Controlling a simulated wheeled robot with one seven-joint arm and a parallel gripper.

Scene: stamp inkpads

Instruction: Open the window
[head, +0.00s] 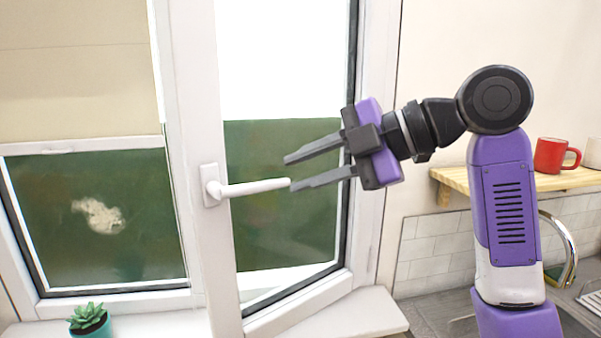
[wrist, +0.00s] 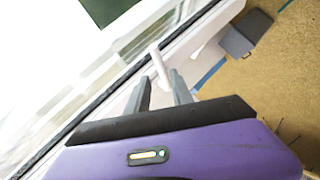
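The window's right sash (head: 218,262) has a white frame and stands ajar, its handle-side edge swung into the room and its bottom rail slanting. Its white handle (head: 255,187) lies horizontal, with the free end pointing right; it also shows in the wrist view (wrist: 159,64). My gripper (head: 289,173) is open, with its two grey fingers spread at the handle's free end. In the wrist view the handle's end shows between the fingertips (wrist: 159,86). I cannot tell whether a finger touches it.
A succulent in a teal pot (head: 90,320) stands on the sill at lower left. A beige blind (head: 75,70) covers the upper left pane. At right, a red mug (head: 551,155) stands on a wooden shelf (head: 460,181), with a curved faucet (head: 571,250) below.

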